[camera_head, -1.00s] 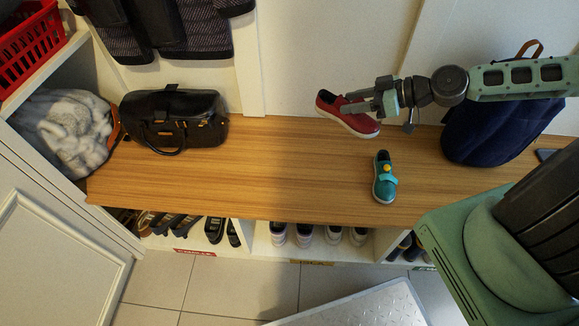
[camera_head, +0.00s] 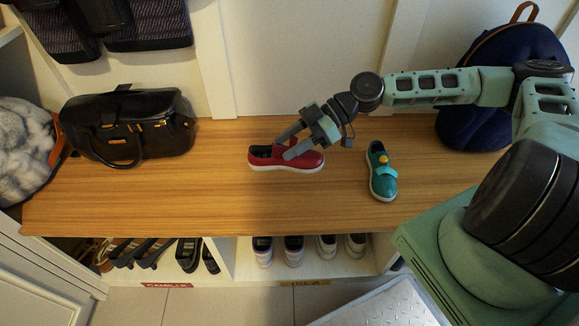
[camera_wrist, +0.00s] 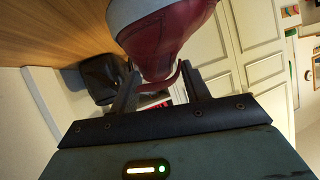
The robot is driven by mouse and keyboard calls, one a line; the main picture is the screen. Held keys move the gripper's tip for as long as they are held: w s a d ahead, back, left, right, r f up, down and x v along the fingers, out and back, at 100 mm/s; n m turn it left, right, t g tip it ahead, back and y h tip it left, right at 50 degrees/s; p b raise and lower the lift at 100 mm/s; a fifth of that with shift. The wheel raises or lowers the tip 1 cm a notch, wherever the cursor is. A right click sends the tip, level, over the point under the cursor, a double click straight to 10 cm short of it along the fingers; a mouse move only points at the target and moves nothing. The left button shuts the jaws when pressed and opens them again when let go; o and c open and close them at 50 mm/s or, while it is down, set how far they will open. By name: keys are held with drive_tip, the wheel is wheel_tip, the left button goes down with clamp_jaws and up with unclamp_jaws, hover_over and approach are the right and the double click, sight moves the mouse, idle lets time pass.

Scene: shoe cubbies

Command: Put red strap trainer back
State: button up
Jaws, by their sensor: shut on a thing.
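The red strap trainer (camera_head: 287,159) has a white sole and shows just over the wooden bench top, toe to the right. Whether it touches the bench cannot be told. My gripper (camera_head: 284,147) is shut on its upper from the right and back. In the wrist view the red trainer (camera_wrist: 168,38) is between the two fingers (camera_wrist: 160,85), its pale sole towards the top. A teal trainer (camera_head: 382,177) with a yellow button stands on the bench to the right, apart from my gripper.
The bench (camera_head: 225,200) is clear left of the red trainer up to a black handbag (camera_head: 128,128). Cubbies below hold several shoes, with a red label (camera_head: 167,285) and a tan label (camera_head: 312,282). A navy backpack (camera_head: 490,85) stands at the right. A metal-topped platform (camera_head: 385,305) is in front.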

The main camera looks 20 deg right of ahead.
wheel_tip(320, 180, down, 6)
drive_tip(key=shift+r+b, duration=0.15)
drive_tip(key=shift+b, duration=0.6)
drive_tip(key=o, duration=0.9)
